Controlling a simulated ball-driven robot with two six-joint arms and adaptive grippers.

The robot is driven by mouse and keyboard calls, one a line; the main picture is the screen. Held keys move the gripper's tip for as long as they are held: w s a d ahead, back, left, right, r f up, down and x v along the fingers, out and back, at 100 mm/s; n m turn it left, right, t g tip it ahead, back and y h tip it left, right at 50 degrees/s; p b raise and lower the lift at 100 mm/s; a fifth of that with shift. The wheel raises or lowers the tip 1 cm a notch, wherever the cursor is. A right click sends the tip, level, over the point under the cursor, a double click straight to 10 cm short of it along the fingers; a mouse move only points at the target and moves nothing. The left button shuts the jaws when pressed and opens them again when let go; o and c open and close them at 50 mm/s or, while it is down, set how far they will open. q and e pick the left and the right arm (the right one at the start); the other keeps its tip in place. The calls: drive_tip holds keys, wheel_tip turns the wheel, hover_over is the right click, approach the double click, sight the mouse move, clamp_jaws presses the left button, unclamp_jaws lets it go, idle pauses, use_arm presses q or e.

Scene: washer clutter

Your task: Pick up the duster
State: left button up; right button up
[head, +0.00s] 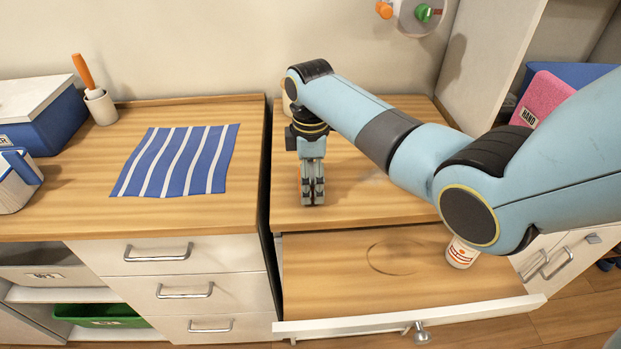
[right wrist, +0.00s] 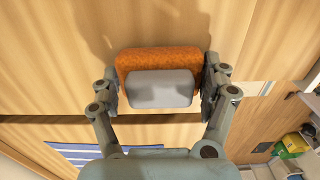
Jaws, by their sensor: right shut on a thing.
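The duster (right wrist: 158,60), an orange block with a grey raised back, lies between the fingers of my right gripper (right wrist: 163,88) in the right wrist view. Both fingers press on its short ends. In the head view my right gripper (head: 313,198) points down over the right-hand wooden counter, near its left front edge. My left gripper is not in view.
An open drawer (head: 330,290) juts out below the counter, with a dark ring mark and a white bottle (head: 461,253) inside. A striped blue cloth (head: 178,162) lies on the left counter. A cup (head: 100,106) with an orange-handled tool and a blue box (head: 50,118) stand behind it.

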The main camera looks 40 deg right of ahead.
sight(310, 162)
drive_tip(key=shift+r, duration=0.5)
wheel_tip(310, 162, up, 3)
drive_tip(key=shift+w+r, duration=0.1)
drive_tip(key=s+d+r, duration=0.2)
drive_tip(key=s+r, duration=0.4)
drive_tip(key=s, duration=0.5)
drive_tip(key=shift+s+r, duration=0.35)
drive_tip(key=shift+r, duration=0.05)
drive_tip(key=o, duration=0.6)
drive_tip(key=c, duration=0.5)
drive_tip(key=shift+o, duration=0.2)
drive_tip(key=shift+w, duration=0.1)
